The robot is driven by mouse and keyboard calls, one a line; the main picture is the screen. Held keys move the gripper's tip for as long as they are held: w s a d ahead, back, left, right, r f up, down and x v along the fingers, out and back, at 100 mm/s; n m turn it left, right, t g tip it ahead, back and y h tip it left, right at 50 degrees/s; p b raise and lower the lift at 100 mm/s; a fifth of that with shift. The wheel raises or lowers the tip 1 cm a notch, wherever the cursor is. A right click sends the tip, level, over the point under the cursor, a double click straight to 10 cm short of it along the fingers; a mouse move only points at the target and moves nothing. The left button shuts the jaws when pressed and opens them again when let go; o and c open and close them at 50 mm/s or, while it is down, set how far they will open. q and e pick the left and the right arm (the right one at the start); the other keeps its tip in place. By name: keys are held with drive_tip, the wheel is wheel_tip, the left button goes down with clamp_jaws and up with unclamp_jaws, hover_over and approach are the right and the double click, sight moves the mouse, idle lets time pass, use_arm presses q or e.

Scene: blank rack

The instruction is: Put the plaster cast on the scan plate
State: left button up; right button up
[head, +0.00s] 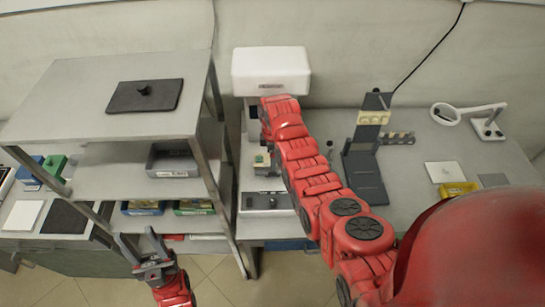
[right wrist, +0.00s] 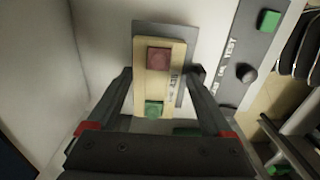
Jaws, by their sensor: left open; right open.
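I cannot tell for sure which thing is the plaster cast or the scan plate. In the right wrist view a cream block (right wrist: 151,88) with a red square and a green square lies against a grey plate (right wrist: 148,29). My open right gripper (right wrist: 163,82) has one finger on each side of the block; contact is unclear. In the head view my right arm reaches to the white-headed machine (head: 270,64) and hides its own gripper. My left gripper (head: 147,250) is open and empty, low at the left.
A metal rack (head: 50,115) stands at left, with a black knobbed plate (head: 150,103) on top and bins (head: 172,160) below. Right of my arm stand a dark stand with cream pieces (head: 366,165) and a magnifier lamp (head: 446,113). A control panel (head: 268,201) sits at the bench front.

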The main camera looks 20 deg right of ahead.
drive_tip(key=shift+w+a+r, duration=0.1)
drive_tip(key=shift+w+a, duration=0.1)
drive_tip(key=shift+a, duration=0.05)
drive_tip(key=shift+r+b, duration=0.3)
wheel_tip(320, 180, up, 4)
drive_tip(key=shift+d+b, duration=0.15)
drive_tip(key=shift+b, duration=0.8)
wheel_tip(320, 180, up, 7)
drive_tip(key=p, duration=0.6)
drive_tip(key=shift+s, duration=0.15)
drive_tip(key=shift+r, duration=0.1)
drive_tip(key=shift+s, duration=0.1)
